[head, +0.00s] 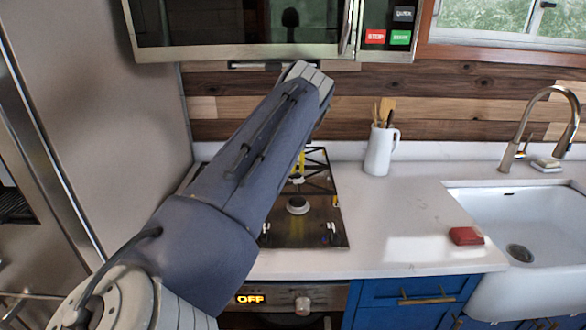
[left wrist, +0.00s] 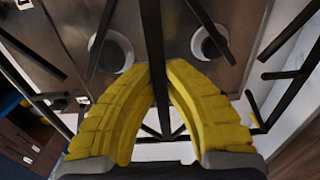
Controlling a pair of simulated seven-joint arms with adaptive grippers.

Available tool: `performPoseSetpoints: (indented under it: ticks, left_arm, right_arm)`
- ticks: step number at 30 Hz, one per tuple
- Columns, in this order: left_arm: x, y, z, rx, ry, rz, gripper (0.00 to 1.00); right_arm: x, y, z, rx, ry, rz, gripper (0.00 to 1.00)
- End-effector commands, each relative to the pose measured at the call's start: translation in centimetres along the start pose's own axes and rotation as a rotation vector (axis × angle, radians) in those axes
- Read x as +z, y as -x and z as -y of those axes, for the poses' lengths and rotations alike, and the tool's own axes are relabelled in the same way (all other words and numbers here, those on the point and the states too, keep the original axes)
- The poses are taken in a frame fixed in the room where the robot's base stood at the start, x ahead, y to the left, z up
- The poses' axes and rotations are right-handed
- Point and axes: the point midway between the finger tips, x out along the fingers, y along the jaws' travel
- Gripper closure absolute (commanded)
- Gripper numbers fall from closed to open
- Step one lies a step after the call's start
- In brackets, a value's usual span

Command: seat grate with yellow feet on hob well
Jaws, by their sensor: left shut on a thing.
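The black grate (head: 320,187) is at the back right of the dark hob (head: 318,236), partly hidden behind my left arm. In the left wrist view its thin black bars (left wrist: 153,40) cross the picture. A small yellow patch that looks like one of its feet (head: 335,201) shows at its right. My left gripper (left wrist: 160,72) has yellow fingers shut on one bar of the grate; in the head view its fingers are mostly hidden by the arm. Round burners (left wrist: 212,42) lie below the bars. I cannot tell whether the feet touch the hob. My right gripper is not in view.
A white jug with utensils (head: 380,150) stands right of the hob. A red sponge (head: 466,236) lies by the sink (head: 530,215). A microwave (head: 245,25) hangs above, and a tall panel (head: 110,90) stands at the left. The counter (head: 400,215) between hob and sink is mostly clear.

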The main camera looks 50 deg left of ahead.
Motion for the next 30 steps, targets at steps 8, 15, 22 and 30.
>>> performPoseSetpoints:
  ticks: [8, 15, 22, 30]
  left_arm:
    - [-0.1, -0.5, 0.1, -0.001, -0.004, -0.001, 1.0]
    - [-0.1, -1.8, 0.1, -0.001, -0.003, 0.0, 1.0]
    - [-0.1, -3.5, 0.1, 0.0, -0.003, -0.002, 1.0]
    - [-0.1, -5.3, 0.1, -0.001, -0.003, 0.002, 1.0]
  right_arm:
    - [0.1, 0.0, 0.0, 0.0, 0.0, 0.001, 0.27]
    - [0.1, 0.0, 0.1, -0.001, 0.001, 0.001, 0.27]
    - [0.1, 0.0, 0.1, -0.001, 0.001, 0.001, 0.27]
    - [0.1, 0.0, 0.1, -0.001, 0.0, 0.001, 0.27]
